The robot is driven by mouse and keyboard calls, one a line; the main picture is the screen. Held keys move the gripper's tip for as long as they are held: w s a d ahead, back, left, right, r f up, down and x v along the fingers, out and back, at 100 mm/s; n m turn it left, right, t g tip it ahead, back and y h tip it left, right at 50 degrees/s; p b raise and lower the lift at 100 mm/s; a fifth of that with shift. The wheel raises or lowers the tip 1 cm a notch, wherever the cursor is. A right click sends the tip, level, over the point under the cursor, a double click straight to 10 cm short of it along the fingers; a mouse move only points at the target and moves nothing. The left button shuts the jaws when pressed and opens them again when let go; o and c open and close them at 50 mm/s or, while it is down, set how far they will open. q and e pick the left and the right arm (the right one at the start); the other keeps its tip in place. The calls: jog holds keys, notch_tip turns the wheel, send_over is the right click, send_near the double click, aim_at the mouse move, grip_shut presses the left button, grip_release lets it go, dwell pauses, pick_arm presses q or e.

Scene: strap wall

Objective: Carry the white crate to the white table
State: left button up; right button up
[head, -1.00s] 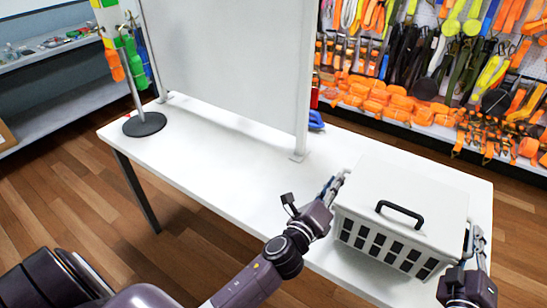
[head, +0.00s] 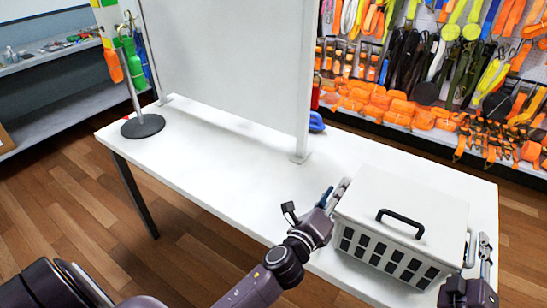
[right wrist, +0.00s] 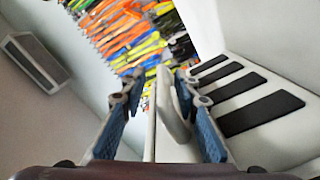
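The white crate (head: 433,218), with a black handle on its lid and dark slots in its side, appears to rest upright on the right end of the white table (head: 225,155). My left gripper (head: 332,194) is at the crate's left side, its fingers apart; whether they surround a handle there is hidden. My right gripper (head: 483,252) is at the right side. In the right wrist view my right gripper (right wrist: 160,108) is open, with the crate's pale side handle (right wrist: 172,105) between its fingers. The crate's dark slots (right wrist: 260,112) also show there.
A round-based stand (head: 143,126) is at the table's left end, and a blue object (head: 316,122) lies by the panel. A wall of orange straps (head: 400,107) is behind. The table's middle is clear.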

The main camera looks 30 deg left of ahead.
pick_arm(q)
jog(key=o, duration=0.7)
jog(key=shift+s+f, duration=0.1)
jog(key=shift+s, duration=3.9)
jog(key=shift+a, duration=0.1)
pick_arm(e)
jog(key=o, duration=0.8)
jog(key=shift+s, duration=0.1)
